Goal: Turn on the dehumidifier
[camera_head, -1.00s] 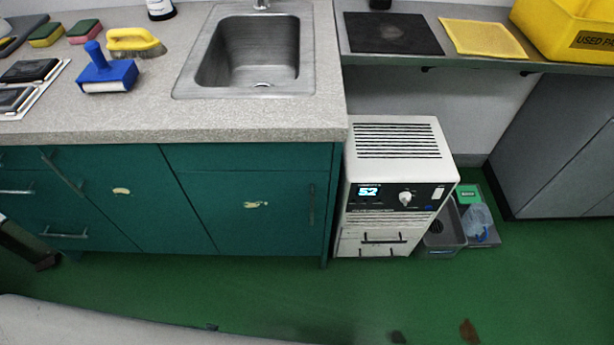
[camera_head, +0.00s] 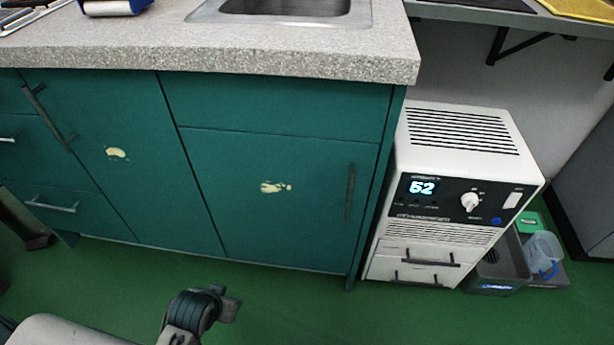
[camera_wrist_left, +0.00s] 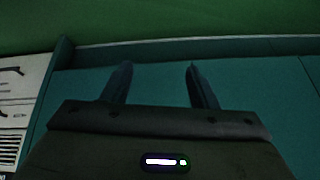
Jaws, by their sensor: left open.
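The dehumidifier (camera_head: 455,190) is a white box with a slatted top, standing on the floor right of the teal cabinet. Its black front panel has a lit display (camera_head: 422,188) reading 52, a white knob (camera_head: 469,202), a pale switch (camera_head: 512,200) and a small blue button (camera_head: 495,221). In the left wrist view, part of its white front (camera_wrist_left: 22,100) shows at the left edge. My left gripper (camera_wrist_left: 157,76) is open and empty there, its fingers before the teal cabinet. In the head view, part of my arm shows at the bottom left, well apart from the dehumidifier. My right gripper is out of view.
The teal cabinet (camera_head: 270,225) with its overhanging speckled countertop (camera_head: 300,50) stands left of the dehumidifier. A grey bin (camera_head: 500,268) and a clear jug (camera_head: 543,252) stand at its right. Green floor (camera_head: 330,315) is clear in front. A shelf bracket (camera_head: 515,45) is above.

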